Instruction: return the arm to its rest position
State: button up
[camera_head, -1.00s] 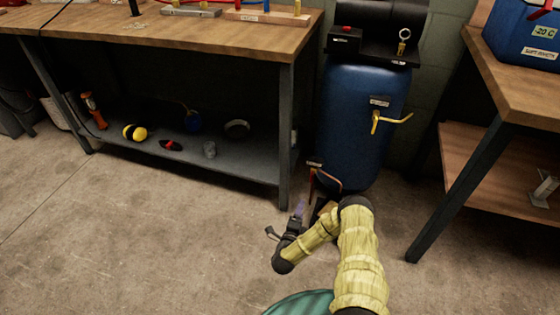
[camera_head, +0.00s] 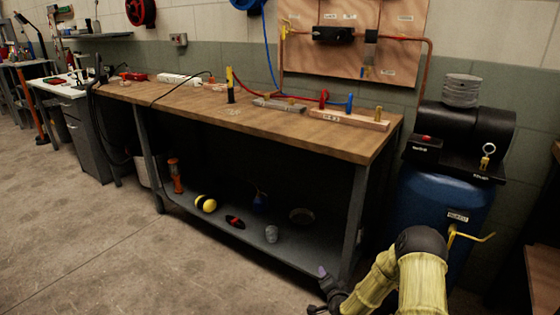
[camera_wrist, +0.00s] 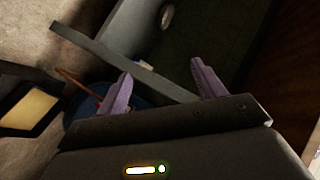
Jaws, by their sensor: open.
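My arm, in a yellow sleeve, enters the head view from the lower right, bent at a dark elbow. My gripper (camera_head: 322,288) is low at the bottom of that view, in front of the workbench's right front leg. In the wrist view its two purple fingers (camera_wrist: 162,88) stand wide apart with nothing between them. Past the fingers, the wrist view shows a grey bench bar and part of the lower shelf. My gripper holds nothing.
The wooden workbench (camera_head: 345,139) with a grey lower shelf (camera_head: 232,238) stands just beyond my gripper. A blue compressor tank (camera_head: 425,203) stands close to my arm on the right. Another wooden bench (camera_head: 541,281) is at the right edge. Open floor (camera_head: 95,240) lies to the left.

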jog(key=s+a+r+n+g, duration=0.1)
jog(key=s+r+n+g, duration=0.4)
jog(key=s+r, duration=0.8)
jog(key=s+r+n+g, duration=0.6)
jog(key=s+r, duration=0.3)
jog(key=s, duration=0.8)
jog(key=w+a+p+v, duration=0.1)
jog(key=w+p+v, duration=0.1)
jog(key=p+v, duration=1)
jog(key=w+r+p+v, duration=0.1)
jog(key=w+p+v, duration=0.2)
jog(key=p+v, duration=0.9)
jog(key=w+a+p+v, duration=0.1)
jog(key=w+p+v, duration=0.1)
jog(key=p+v, duration=1.1)
jog(key=shift+w+a+r+h+p, duration=0.3)
jog(key=shift+w+a+r+h, duration=0.05)
jog(key=shift+a+h, duration=0.1)
